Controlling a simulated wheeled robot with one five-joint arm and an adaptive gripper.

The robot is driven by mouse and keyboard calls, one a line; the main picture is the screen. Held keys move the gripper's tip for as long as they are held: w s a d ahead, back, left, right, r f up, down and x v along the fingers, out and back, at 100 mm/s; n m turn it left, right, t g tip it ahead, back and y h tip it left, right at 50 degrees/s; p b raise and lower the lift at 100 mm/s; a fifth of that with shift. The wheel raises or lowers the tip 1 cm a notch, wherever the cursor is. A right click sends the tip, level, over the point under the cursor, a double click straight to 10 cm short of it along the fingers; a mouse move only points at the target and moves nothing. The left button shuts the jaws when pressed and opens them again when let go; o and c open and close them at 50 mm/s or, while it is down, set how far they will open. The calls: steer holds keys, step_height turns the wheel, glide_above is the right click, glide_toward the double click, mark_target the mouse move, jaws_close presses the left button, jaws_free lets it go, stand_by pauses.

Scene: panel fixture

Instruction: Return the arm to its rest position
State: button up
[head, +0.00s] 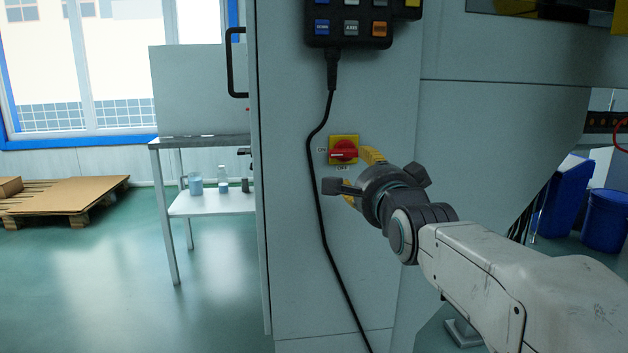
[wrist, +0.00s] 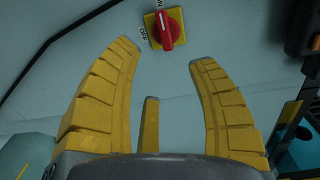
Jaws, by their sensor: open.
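My gripper (head: 359,174) is at the end of my arm (head: 480,265), in front of the grey panel (head: 290,220). Just beyond the tips is a red rotary switch (wrist: 167,28) on a yellow plate. The switch also shows in the head view (head: 343,150), to the upper left of my gripper. Its handle lies roughly level there, lined up with the ON label. The fingers appear clear of the switch.
A control pendant (head: 350,22) hangs on the panel above the switch. Its black cable (head: 322,225) runs down left of my gripper. A table (head: 205,140) with bottles and a pallet (head: 60,200) stand at left. Blue bins (head: 605,218) stand at right. Floor at left is open.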

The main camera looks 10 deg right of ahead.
steer(key=s+r+n+g+p, duration=0.3)
steer(key=s+n+p, duration=0.3)
steer(key=s+p, duration=0.4)
steer(key=s+r+n+g+p, duration=0.4)
steer(key=s+p, duration=0.7)
steer(key=p, duration=0.6)
steer(key=s+r+n+g+p, duration=0.3)
steer(key=s+n+g+p, duration=0.4)
steer(key=s+p, duration=0.4)
steer(key=shift+r+n+p, duration=0.3)
steer(key=shift+r+p, duration=0.05)
steer(key=shift+p, duration=0.8)
